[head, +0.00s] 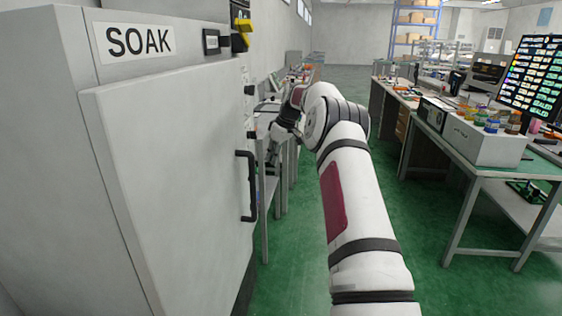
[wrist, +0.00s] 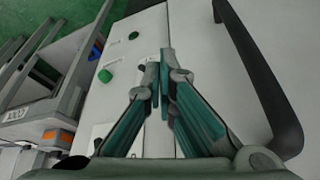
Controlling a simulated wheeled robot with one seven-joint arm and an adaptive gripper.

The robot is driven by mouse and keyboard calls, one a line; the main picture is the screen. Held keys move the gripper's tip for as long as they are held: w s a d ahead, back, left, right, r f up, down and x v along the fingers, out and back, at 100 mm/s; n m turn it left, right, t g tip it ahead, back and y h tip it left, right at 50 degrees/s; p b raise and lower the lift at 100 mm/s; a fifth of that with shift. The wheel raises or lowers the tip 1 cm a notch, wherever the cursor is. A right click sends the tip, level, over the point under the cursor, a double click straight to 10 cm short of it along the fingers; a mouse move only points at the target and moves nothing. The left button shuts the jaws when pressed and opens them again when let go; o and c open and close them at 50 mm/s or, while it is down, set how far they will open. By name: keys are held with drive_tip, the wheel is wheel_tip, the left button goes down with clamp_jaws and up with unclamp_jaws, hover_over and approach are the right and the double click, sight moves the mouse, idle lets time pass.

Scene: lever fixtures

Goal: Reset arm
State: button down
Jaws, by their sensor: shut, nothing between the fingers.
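My gripper (wrist: 159,82) is shut and empty in the wrist view, its two fingers together in front of a white cabinet face.
A yellow lever part (head: 244,25) sits high on the cabinet's side. In the wrist view green buttons (wrist: 105,75) are on the panel left of the fingers. Workbenches (head: 490,165) stand on the right. The green floor (head: 310,270) is clear between.

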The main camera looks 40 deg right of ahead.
drive_tip(key=shift+s+d+r, duration=0.2)
drive_tip(key=shift+r, duration=0.25)
drive_tip(key=s+a+r+p, duration=0.1)
drive_tip(key=s+a+r, duration=0.1)
drive_tip(key=a+r, duration=0.5)
drive_tip(key=s+a+r+p, duration=0.2)
drive_tip(key=s+a+r, duration=0.1)
drive_tip(key=a+r, duration=0.4)
drive_tip(key=s+a+r+h+p, duration=0.1)
drive_tip(key=s+a+r+p, duration=0.1)
drive_tip(key=s+a+r, duration=0.75)
drive_tip(key=s+a+r+m+p, duration=0.15)
drive_tip(key=s+a, duration=0.35)
drive_tip(key=s, duration=0.5)
drive_tip(key=s+a+r+m+p, duration=0.1)
drive_tip(key=s+a+p, duration=0.1)
drive_tip(key=s+a, duration=0.5)
drive_tip(key=s+a+f+p, duration=0.1)
drive_tip(key=s+f, duration=0.1)
drive_tip(key=s, duration=0.7)
drive_tip(key=s+f+m+p, duration=0.1)
drive_tip(key=s+f, duration=0.2)
drive_tip(key=s, duration=0.7)
drive_tip(key=shift+a+f, duration=0.15)
drive_tip(key=shift+a, duration=0.25)
